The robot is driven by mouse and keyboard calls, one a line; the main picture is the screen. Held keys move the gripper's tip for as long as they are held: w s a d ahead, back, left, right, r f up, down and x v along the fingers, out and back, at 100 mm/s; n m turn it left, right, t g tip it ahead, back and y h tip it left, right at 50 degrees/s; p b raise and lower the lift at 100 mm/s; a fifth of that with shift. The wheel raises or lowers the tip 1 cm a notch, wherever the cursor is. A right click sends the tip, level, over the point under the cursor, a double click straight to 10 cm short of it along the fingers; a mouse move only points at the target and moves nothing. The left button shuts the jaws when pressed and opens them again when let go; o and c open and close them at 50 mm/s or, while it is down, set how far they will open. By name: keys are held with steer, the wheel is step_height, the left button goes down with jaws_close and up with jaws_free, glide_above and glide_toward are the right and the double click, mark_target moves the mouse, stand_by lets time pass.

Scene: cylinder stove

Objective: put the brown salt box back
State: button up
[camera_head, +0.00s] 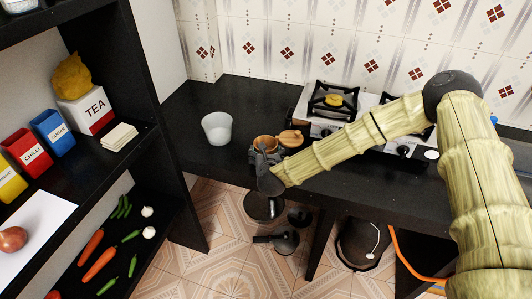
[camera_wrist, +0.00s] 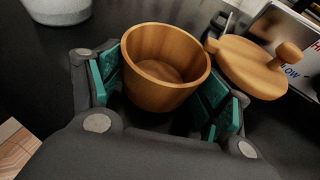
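The brown salt box is a round wooden tub (camera_wrist: 158,92), upright and open at the top, with an empty-looking inside. In the head view the tub (camera_head: 265,142) is at the front of the black counter. Its round wooden lid with a knob (camera_wrist: 252,68) is off the opening, just right of the tub; it also shows in the head view (camera_head: 291,138). My gripper (camera_wrist: 165,88) has its teal-padded fingers on both sides of the tub, very close to its wall. I cannot tell whether they press on it, or whether its base touches the counter.
A white cup (camera_head: 217,128) stands left of my gripper on the counter (camera_head: 190,110). A gas stove (camera_head: 340,112) is behind my arm. The left shelf holds a TEA box (camera_head: 88,108), a blue SUGAR box (camera_head: 53,132), a red CHILLI box (camera_head: 27,150) and a yellow box (camera_head: 8,180).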

steer(key=shift+o, duration=1)
steer(key=shift+r, duration=0.1)
steer(key=shift+r, duration=0.15)
steer(key=shift+s, duration=0.3)
steer(key=a+b+v, duration=0.1)
steer(key=b+v, duration=0.1)
steer(key=v, duration=0.9)
steer(key=shift+s+d+r+b, duration=0.15)
steer(key=shift+d+b, duration=0.15)
steer(key=shift+d, duration=0.2)
